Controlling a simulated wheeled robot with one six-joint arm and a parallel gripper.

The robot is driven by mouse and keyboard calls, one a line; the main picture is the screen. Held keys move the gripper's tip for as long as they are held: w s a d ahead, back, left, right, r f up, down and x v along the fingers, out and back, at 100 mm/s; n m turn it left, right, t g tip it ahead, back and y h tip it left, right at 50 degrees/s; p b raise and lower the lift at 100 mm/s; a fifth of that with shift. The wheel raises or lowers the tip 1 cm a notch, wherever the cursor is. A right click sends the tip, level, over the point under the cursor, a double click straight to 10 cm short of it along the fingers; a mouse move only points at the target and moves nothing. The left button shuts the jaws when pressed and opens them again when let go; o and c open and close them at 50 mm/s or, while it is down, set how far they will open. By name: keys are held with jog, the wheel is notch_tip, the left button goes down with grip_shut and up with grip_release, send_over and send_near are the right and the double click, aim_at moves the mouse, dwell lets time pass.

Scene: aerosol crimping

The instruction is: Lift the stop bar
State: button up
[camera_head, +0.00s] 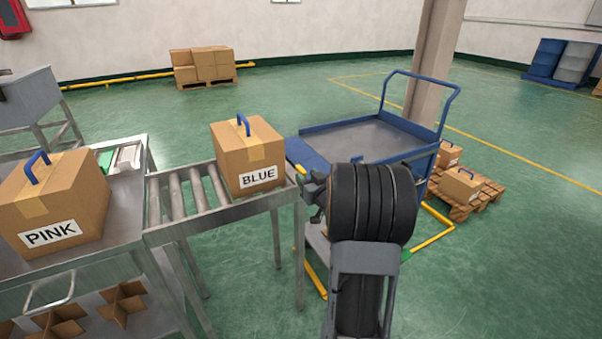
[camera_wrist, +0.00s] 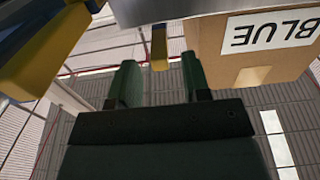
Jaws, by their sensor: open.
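The stop bar is not clearly made out in the head view; my arm and the BLUE box cover part of the conveyor's right end. In the wrist view a short yellow bar (camera_wrist: 159,48), which may be part of the stop bar, hangs below a grey metal edge (camera_wrist: 175,16). My gripper (camera_wrist: 162,78) is open, with a dark finger on each side of the yellow bar's line. I cannot tell whether it touches the bar. In the head view my gripper (camera_head: 312,190) is beside the conveyor's right end. The BLUE box (camera_head: 243,160) stands upright there; it also shows in the wrist view (camera_wrist: 222,68).
The roller conveyor (camera_head: 210,222) runs left to a metal table (camera_head: 110,236) bearing the PINK box (camera_head: 62,200). A blue cart (camera_head: 352,136) stands right behind the conveyor's end. A pallet (camera_head: 490,198) with boxes lies farther right.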

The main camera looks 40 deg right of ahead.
jog(key=shift+w+d, duration=0.15)
jog(key=shift+w, duration=1)
jog(key=shift+w+d, duration=0.15)
jog(key=shift+w, duration=0.95)
grip_shut()
